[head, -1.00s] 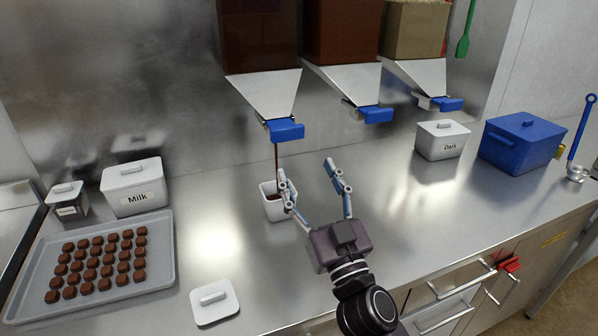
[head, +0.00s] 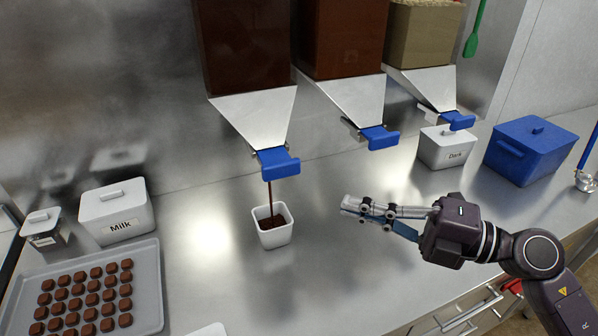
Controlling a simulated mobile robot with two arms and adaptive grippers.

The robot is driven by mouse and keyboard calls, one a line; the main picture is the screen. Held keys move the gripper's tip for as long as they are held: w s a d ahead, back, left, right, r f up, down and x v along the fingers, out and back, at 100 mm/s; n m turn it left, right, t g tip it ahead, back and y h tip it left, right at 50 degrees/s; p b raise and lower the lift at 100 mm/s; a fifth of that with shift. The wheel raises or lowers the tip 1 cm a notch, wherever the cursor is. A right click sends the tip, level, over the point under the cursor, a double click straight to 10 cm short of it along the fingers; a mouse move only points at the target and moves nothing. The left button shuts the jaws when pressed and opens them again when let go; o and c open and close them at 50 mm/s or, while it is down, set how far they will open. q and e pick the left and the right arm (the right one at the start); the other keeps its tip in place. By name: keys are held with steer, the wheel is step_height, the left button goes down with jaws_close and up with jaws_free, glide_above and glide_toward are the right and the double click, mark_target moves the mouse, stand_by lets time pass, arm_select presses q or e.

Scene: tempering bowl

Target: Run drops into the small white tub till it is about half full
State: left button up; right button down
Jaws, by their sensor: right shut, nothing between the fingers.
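The small white tub (head: 275,237) stands upright and open on the steel counter under the left dispenser's blue gate handle (head: 278,164). A thin dark brown stream falls from that spout into the tub. Dark drops show inside (head: 270,221), below the rim; the exact level is hard to judge. My right gripper (head: 346,205) is shut and empty, to the right of the tub and apart from it, its fingers pointing left. My left gripper is out of view.
Two more dispensers with blue handles (head: 379,137) hang to the right. A tray of chocolates (head: 148,287) and the Milk tub (head: 118,213) are at left. The Dark tub (head: 446,149) and a blue box (head: 529,153) stand at right. A white lid (head: 207,330) lies at the bottom edge.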

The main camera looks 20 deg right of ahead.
mark_target(278, 175)
steer(key=p+x, duration=0.1)
steer(key=x, duration=0.2)
steer(key=w+d+p+x, duration=0.1)
steer(key=p+x, duration=0.1)
steer(key=x, duration=0.2)
steer(key=p+x, duration=0.1)
steer(key=x, duration=0.3)
steer(key=shift+w+d+r+p, duration=0.15)
steer(key=shift+w+d+p, duration=0.15)
steer(key=shift+d, duration=0.05)
steer(key=shift+w, duration=0.4)
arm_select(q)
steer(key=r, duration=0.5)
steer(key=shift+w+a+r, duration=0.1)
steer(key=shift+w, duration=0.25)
